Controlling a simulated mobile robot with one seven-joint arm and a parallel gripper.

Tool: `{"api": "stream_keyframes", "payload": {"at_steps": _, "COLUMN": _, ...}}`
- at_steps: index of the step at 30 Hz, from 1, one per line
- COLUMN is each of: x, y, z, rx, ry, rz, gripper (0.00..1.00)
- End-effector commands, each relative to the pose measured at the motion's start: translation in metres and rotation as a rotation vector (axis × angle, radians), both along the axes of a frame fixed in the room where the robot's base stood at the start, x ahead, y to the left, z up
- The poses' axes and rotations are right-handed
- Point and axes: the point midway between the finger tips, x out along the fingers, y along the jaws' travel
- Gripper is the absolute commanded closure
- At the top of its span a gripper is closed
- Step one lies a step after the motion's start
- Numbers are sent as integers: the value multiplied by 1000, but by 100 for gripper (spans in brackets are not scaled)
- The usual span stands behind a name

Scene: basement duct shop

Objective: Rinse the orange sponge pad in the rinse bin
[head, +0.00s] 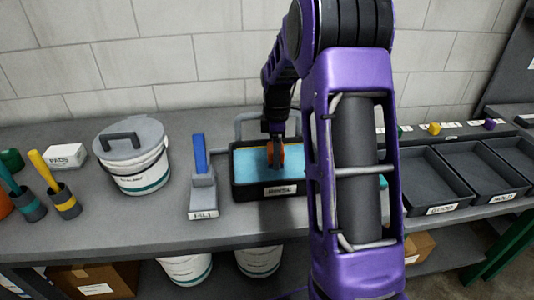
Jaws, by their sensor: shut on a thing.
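The rinse bin (238,187) is a black tray with a label that appears to read RINSE, standing on the grey bench in the head view. It holds light blue water (250,165). My gripper (276,160) points down into the bin, over its middle, and is shut. The orange sponge pad (293,156) shows as an orange patch at the jaws, low by the water surface. My arm hides the right end of the bin. I cannot tell how deep the pad sits in the water.
Further left are a white PADS box (66,156) and handled tools in cups. Black trays (440,185) stand at right, beyond my arm.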

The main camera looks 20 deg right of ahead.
Motion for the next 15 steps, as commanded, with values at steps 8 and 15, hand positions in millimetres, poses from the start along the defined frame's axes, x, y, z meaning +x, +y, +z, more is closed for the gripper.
{"api": "stream_keyframes", "payload": {"at_steps": 8, "x": -1, "y": 0, "z": -27, "rx": 1, "ry": 3, "rz": -1, "gripper": 68}}
{"api": "stream_keyframes", "payload": {"at_steps": 15, "x": 0, "y": 0, "z": -50, "rx": 1, "ry": 2, "rz": -2, "gripper": 68}}
